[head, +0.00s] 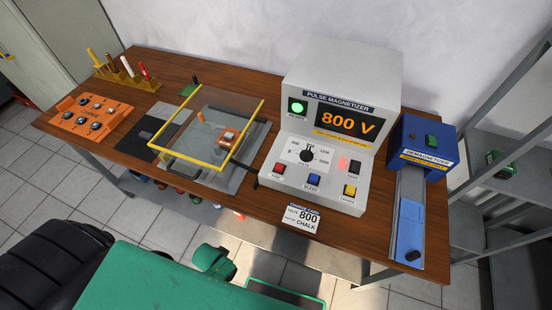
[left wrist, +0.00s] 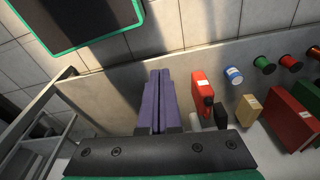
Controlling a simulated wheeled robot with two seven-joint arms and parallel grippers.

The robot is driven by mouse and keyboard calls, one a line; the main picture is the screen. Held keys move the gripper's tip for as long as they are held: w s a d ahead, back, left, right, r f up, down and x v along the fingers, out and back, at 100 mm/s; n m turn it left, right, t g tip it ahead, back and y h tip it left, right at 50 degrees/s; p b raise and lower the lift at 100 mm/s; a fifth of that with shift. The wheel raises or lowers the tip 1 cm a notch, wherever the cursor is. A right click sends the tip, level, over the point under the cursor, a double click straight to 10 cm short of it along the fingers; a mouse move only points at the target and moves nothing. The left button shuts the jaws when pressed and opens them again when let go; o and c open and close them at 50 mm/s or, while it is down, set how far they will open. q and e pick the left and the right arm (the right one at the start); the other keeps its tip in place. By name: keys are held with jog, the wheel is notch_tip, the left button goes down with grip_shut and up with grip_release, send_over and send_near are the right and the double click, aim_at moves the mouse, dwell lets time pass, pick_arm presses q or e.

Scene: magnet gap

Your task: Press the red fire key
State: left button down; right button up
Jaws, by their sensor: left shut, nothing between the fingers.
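The display reads 800 V and a green lamp is lit. My left gripper (left wrist: 161,76) shows in the left wrist view, its purple fingers shut and empty, above a pale shelf with spools and boxes. It is not seen in the head view. My right gripper is in neither view.
A yellow-framed clear guard (head: 222,167) stands over a fixture left of the magnetizer. A blue demagnetizer (head: 428,144) stands at the right. A card (head: 302,219) reading 800 and chalk lies at the front edge. In the wrist view, a red box (left wrist: 202,89) is right of the fingers.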

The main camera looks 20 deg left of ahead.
pick_arm(q)
jog(key=w+r+t+p, duration=0.1)
jog(key=w+r+p, duration=0.35)
jog(key=r, duration=1.45)
jog(key=w+r+t+p, duration=0.2)
jog(key=w+r, duration=0.5)
jog(key=r, duration=1.2)
jog(key=w+a+r+m+t+y, duration=0.2)
jog(key=w+a+r+t+y, duration=0.3)
jog(key=w+r, duration=0.6)
jog(key=w+d+r+m+t+h, duration=0.4)
jog(key=d+r+m+t, duration=0.1)
jog(key=r+m, duration=0.2)
jog(key=w+d+r+m+t+h, duration=0.4)
jog(key=d+r+m+t, duration=0.1)
jog(key=r+m, duration=0.2)
jog(key=s+d+f+m+g+h, duration=0.2)
jog(key=d+f+m+g+h, duration=0.65)
jog(key=m, duration=0.75)
notch_tip(320, 180, down, 12)
jog(key=s+a+m+g+y, duration=0.2)
jog(key=m+g+y, duration=0.1)
jog(key=g+y, duration=0.1)
jog(key=shift+s+a+r+g, duration=0.2)
jog(key=shift+s+g, duration=0.1)
jog(key=shift+g, duration=0.45)
